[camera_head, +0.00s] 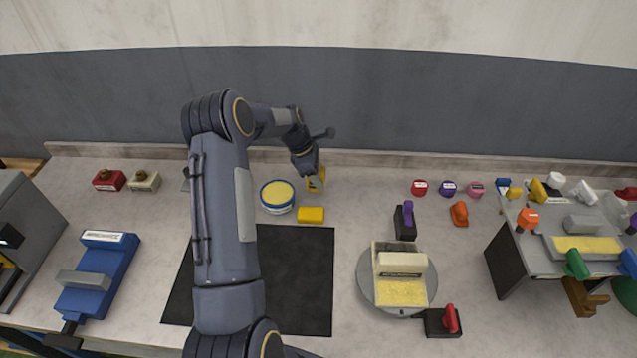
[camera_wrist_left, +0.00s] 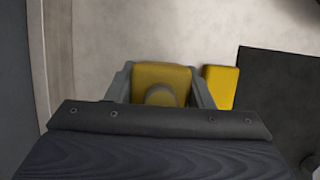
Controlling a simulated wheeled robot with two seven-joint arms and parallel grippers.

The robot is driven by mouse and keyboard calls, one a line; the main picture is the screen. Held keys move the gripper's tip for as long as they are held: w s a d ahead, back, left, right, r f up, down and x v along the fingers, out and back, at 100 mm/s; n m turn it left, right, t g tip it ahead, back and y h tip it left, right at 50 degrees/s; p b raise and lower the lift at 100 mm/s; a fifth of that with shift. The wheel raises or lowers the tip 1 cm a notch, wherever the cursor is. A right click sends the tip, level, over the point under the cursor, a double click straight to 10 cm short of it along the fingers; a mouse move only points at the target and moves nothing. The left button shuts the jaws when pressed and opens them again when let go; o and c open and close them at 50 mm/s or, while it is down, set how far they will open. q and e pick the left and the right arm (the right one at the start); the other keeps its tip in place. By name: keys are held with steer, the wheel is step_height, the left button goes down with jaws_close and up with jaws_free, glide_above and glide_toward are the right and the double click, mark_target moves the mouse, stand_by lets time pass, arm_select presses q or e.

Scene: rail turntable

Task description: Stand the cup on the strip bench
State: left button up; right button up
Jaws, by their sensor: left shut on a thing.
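My left gripper (camera_head: 315,181) is low over the back of the counter, near the wall, and is shut on a yellow thing (camera_head: 318,178). In the left wrist view the yellow thing (camera_wrist_left: 160,80) sits between both fingers and shows a rounded knob on its near side. I cannot tell whether it is a cup. A white cup-like thing (camera_head: 556,181) is at the back right, behind the small raised grey bench (camera_head: 535,246). Which surface is the strip bench is not clear from the picture. My right gripper is out of view.
A yellow block (camera_head: 311,215) and a round tub (camera_head: 277,196) are close to my left gripper. A black mat (camera_head: 295,280) lies in front. A turntable (camera_head: 368,290) carries a cream box. Several small coloured things line the back right.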

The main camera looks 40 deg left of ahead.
arm_select(q)
steer(key=shift+f, duration=1.55)
steer(key=shift+b, duration=0.3)
steer(key=shift+f, duration=0.2)
steer(key=o, duration=1.1)
steer(key=shift+c, duration=0.2)
steer(key=shift+r, duration=0.1)
